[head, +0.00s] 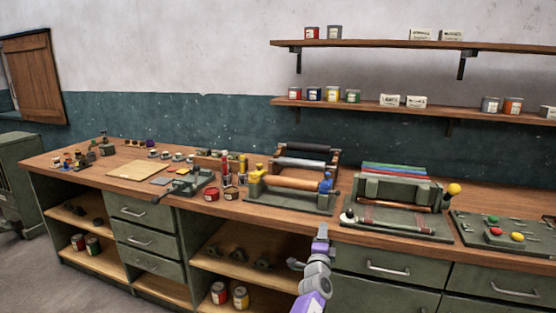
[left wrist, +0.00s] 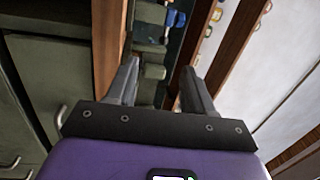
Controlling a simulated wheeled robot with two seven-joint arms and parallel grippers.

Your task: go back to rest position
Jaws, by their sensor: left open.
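My left gripper (head: 320,234) rises from the bottom of the head view, in front of the workbench's (head: 290,208) front edge. In the left wrist view my left gripper (left wrist: 160,78) has its two grey fingers apart, with nothing between them. My right gripper shows in neither view. Beyond the left gripper in the head view, a machine with a wooden roller (head: 290,182) stands on the bench. The gripper appears clear of it.
A green press (head: 398,190) with a yellow knob and a board with coloured knobs (head: 505,232) stand to the right. Small tools and a cutting board (head: 139,170) lie to the left. Drawers (head: 385,268) are below; shelves (head: 420,105) with cans hang on the wall.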

